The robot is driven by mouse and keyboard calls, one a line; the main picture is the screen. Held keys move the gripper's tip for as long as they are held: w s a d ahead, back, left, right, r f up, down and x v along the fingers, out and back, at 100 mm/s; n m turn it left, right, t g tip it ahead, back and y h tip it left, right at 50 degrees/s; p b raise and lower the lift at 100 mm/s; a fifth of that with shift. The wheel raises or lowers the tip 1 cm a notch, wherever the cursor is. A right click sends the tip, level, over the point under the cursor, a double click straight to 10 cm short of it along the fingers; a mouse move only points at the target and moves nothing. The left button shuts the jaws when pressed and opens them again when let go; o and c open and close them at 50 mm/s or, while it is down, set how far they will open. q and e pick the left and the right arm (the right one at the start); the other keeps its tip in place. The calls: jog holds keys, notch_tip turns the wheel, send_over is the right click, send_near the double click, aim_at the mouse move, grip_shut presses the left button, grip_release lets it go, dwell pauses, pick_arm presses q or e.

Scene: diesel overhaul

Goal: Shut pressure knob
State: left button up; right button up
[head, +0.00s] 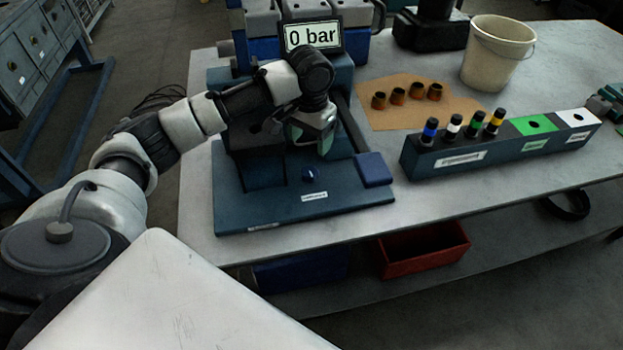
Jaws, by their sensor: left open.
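The display (313,36) at the top of the stand reads "0 bar". My left gripper (318,145) is over the stand, just above and behind the knob and apart from it in the picture. It is open, and I see nothing held in it. My left arm hides part of the stand behind it. My right gripper is not in view.
A blue block (373,169) sits at the plate's right edge. A dark rack (470,157) with several colour-banded pieces, brown cardboard (400,118) with several copper-coloured sleeves, and a white bucket (497,55) stand to the right. A red bin (425,250) is on the lower shelf.

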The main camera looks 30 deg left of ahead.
aim_at(309, 171)
pick_arm(q)
jog(key=shift+f, duration=0.6)
jog(key=shift+s+f, duration=0.1)
jog(key=shift+f, duration=0.25)
notch_tip(309, 171, down, 8)
jog(key=shift+f+p, duration=0.2)
jog(key=shift+p, duration=0.3)
jog(key=shift+f, duration=0.7)
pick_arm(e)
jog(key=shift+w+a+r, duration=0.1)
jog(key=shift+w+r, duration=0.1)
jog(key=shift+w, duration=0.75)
